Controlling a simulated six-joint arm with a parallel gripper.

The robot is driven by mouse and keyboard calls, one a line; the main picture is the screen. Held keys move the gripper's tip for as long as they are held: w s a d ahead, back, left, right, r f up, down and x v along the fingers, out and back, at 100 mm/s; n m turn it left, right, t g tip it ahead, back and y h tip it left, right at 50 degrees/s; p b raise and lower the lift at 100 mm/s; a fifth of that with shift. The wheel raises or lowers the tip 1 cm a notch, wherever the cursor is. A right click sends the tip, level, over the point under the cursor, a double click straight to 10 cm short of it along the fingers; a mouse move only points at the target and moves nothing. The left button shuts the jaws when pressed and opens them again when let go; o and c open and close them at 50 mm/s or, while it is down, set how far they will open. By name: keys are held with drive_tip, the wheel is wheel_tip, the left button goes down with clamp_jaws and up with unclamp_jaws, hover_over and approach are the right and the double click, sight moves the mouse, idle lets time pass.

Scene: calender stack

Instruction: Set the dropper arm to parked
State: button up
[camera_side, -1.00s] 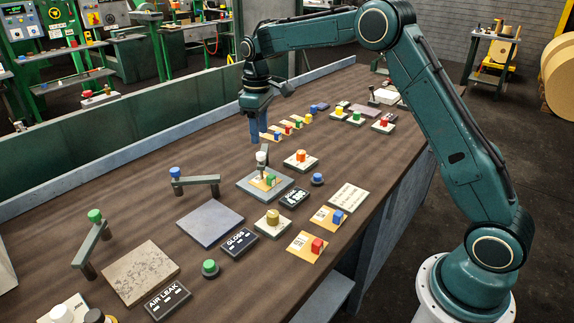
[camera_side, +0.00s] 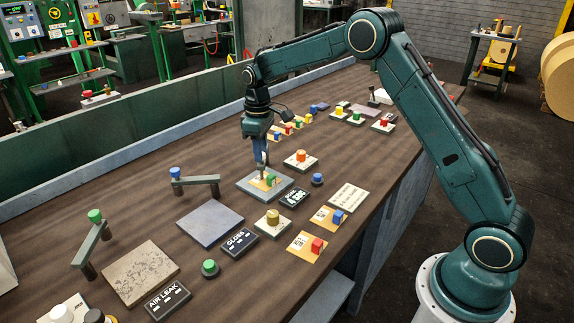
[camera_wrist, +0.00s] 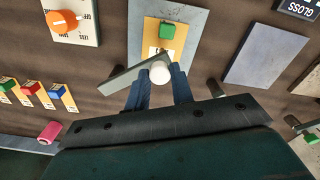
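The dropper arm shows in the wrist view as a grey bar (camera_wrist: 124,80) with a white round knob (camera_wrist: 160,72) at its right end. The bar runs left and slightly down from the knob. The knob is over the near end of a yellow card (camera_wrist: 178,42) that lies on a grey plate (camera_wrist: 148,12) with a green block (camera_wrist: 166,30). My gripper (camera_side: 260,160) is down at the knob, its blue fingers on either side of it in the wrist view (camera_wrist: 160,78). Whether they press on it is unclear. In the side view the fingers mostly hide the dropper arm.
An orange knob on a pale base (camera_side: 300,157) and a blue button (camera_side: 317,179) are close by. A second arm with a blue knob (camera_side: 175,173) stands by a bare grey plate (camera_side: 210,222). A row of small coloured blocks (camera_side: 288,129) lies behind my gripper.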

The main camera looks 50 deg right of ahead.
clamp_jaws()
drive_tip(key=shift+w, duration=0.15)
drive_tip(key=w+m, duration=1)
drive_tip(key=m, duration=0.4)
drive_tip(key=shift+w, duration=0.4)
idle(0.3)
drive_tip(key=shift+r+m, duration=0.1)
drive_tip(key=shift+m, duration=0.2)
